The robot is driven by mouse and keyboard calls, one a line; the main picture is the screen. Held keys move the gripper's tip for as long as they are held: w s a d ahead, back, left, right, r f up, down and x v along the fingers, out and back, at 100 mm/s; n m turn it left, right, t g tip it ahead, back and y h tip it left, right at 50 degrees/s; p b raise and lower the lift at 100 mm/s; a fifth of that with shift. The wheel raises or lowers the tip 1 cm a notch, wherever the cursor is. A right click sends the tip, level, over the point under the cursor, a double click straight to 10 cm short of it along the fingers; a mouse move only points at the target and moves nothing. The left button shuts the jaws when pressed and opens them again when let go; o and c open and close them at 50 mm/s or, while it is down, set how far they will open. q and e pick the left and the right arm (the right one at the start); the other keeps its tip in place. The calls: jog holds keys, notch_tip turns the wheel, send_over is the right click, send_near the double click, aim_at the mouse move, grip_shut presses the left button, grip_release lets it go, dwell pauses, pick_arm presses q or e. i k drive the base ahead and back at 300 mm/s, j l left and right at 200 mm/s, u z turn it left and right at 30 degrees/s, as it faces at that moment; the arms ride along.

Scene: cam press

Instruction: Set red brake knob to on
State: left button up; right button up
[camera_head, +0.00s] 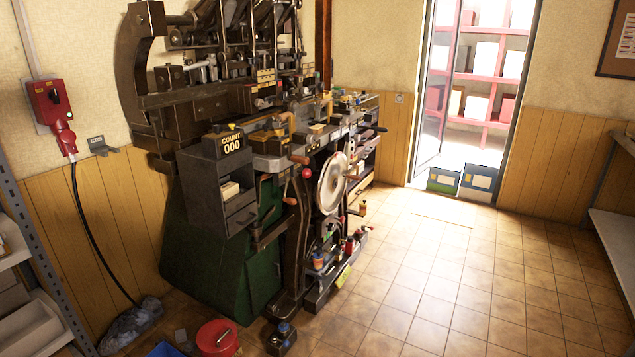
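A small round red knob (307,173) shows on the front of the large dark cam press (220,210), beside a pale handwheel (332,183). I take it to be the brake knob, but no label can be read. Whether it is set to on or off cannot be told from here. Neither of my grippers is in view.
A red switch box (48,104) with a cable hangs on the left wall. A red tin (217,338) and a dark object (282,339) stand on the floor before the press. The tiled floor (430,290) to the right is clear, leading to an open doorway.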

aim_at(307, 173)
jog(key=i, duration=0.25)
jog(key=i+l+u, duration=0.25)
jog(key=i+l, duration=1.3)
jog(key=l, duration=0.1)
